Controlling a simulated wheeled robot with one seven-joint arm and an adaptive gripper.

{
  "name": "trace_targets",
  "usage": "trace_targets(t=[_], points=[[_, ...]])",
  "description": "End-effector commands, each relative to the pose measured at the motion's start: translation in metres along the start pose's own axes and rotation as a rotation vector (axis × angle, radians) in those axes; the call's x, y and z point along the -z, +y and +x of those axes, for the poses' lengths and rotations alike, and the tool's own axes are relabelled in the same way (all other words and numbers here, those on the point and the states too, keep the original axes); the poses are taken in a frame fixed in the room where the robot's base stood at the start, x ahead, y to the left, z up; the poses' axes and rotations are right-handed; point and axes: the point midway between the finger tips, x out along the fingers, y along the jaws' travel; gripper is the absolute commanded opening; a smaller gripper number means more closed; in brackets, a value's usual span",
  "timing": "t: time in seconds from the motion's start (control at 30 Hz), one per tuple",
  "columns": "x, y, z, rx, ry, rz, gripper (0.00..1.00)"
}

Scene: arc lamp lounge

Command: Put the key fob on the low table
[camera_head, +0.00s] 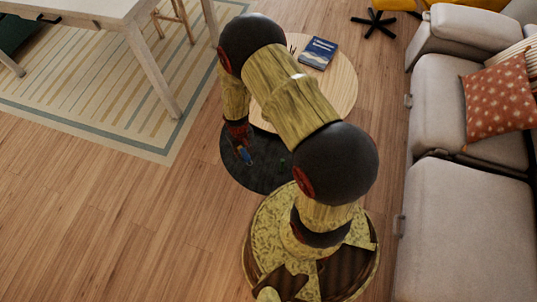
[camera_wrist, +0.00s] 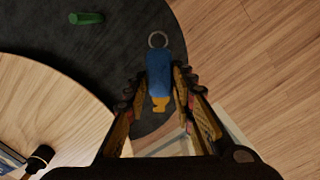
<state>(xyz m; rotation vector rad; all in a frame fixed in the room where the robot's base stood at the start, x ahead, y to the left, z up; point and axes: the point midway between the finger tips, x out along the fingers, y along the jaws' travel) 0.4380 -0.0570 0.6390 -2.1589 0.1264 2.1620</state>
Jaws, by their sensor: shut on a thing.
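The key fob (camera_wrist: 159,66) is blue with a metal ring at its far end; a yellow piece shows at its near end. My gripper (camera_wrist: 156,84) is shut on it, with a finger on each side. In the head view, my gripper (camera_head: 238,134) holds the blue fob (camera_head: 245,155) above the dark round surface (camera_head: 235,174). A light wood round table (camera_head: 343,82) overlaps that dark surface. I cannot tell which of the two the task calls the low table, nor how high the fob is.
A green object (camera_wrist: 87,18) lies on the dark surface. A blue book (camera_head: 318,52) lies on the light wood table. A grey sofa (camera_head: 455,225) stands at the right, and a white table (camera_head: 140,55) at upper left. The wooden floor at lower left is clear.

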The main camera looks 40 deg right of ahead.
Motion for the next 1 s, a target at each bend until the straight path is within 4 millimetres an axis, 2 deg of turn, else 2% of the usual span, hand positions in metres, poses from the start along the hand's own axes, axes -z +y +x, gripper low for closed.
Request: trace_targets(t=[0.03, 0.17, 0.47, 0.77, 1.0], points=[[-0.016, 0.007, 0.013, 0.0, -0.007, 0.015, 0.0], [-0.047, 0.02, 0.04, 0.001, -0.007, 0.043, 0.0], [-0.082, 0.034, 0.064, 0.0, 0.0, 0.073, 0.0], [-0.097, 0.039, 0.074, 0.0, 0.002, 0.083, 0.0], [-0.08, 0.038, 0.084, 0.001, 0.0, 0.082, 0.0]])
